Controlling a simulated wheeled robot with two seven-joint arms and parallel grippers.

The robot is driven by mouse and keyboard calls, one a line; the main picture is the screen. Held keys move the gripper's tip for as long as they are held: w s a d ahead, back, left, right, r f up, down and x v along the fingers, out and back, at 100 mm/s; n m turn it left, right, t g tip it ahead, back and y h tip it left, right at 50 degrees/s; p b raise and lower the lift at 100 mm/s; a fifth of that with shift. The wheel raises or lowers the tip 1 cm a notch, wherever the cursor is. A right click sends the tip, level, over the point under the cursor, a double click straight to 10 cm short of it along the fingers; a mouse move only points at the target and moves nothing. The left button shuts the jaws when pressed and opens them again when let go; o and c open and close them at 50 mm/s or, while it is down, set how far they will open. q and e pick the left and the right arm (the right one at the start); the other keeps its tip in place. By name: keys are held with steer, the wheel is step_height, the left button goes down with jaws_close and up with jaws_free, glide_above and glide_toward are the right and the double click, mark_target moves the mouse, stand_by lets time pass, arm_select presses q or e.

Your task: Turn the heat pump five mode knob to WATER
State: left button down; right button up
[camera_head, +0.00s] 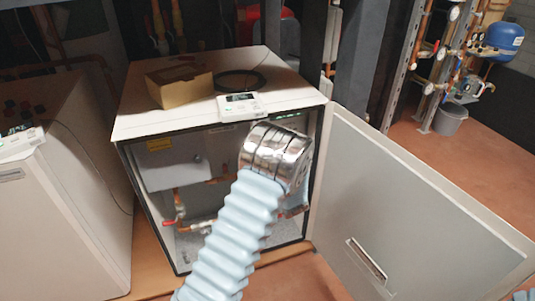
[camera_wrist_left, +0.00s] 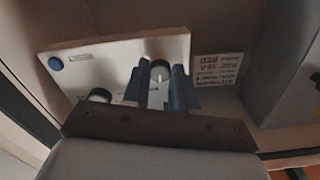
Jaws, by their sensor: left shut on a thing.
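The heat pump (camera_head: 215,140) is a white cabinet with its front door (camera_head: 420,215) swung open to the right. My left arm reaches into its upper right part, and the wrist hides the control panel in the head view. In the left wrist view, a white control panel (camera_wrist_left: 115,58) carries a round dark knob with a pale face (camera_wrist_left: 160,68). My left gripper (camera_wrist_left: 161,84) has its blue fingers on both sides of this knob, shut on it. A second knob (camera_wrist_left: 99,96) sits lower left, partly hidden by the gripper. The knob's mode markings cannot be read.
A cardboard box (camera_head: 180,86), black cable coil (camera_head: 240,81) and white controller (camera_head: 240,106) lie on top. Another white cabinet (camera_head: 65,210) stands left.

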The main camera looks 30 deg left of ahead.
arm_select(q)
steer(key=m+p, duration=0.2)
steer(key=m, duration=0.2)
steer(key=shift+m, duration=0.4)
stand_by(0.4)
steer(key=c, duration=0.9)
jaws_free()
steer(key=b+v, duration=0.1)
steer(key=v, duration=1.3)
steer(key=shift+w, duration=0.1)
